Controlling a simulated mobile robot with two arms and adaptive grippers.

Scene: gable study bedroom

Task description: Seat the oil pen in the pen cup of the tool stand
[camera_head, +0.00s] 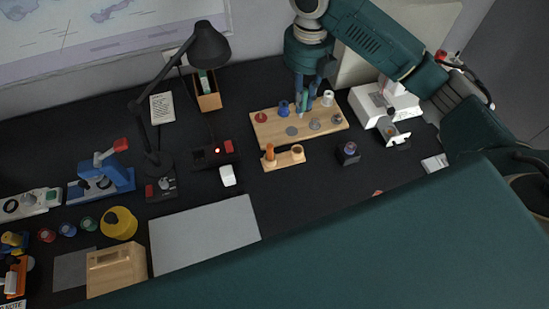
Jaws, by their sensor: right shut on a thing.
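My right gripper (308,104) points down over the back of a wooden board. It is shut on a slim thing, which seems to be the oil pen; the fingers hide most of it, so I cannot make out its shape. A small wooden tool stand (284,160) lies in front of the board. An upright orange-handled tool (270,153) stands at its left end. A round cup (297,151) with a dark opening, apparently the pen cup, is at its right end and looks empty. My left gripper is not in view.
The wooden board (268,133) carries several small coloured and grey pieces close around my gripper. A dark block (348,153) stands right of the tool stand, and a white device (386,104) further right. A black lamp (209,46) rises at the left. Black table shows in front of the stand.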

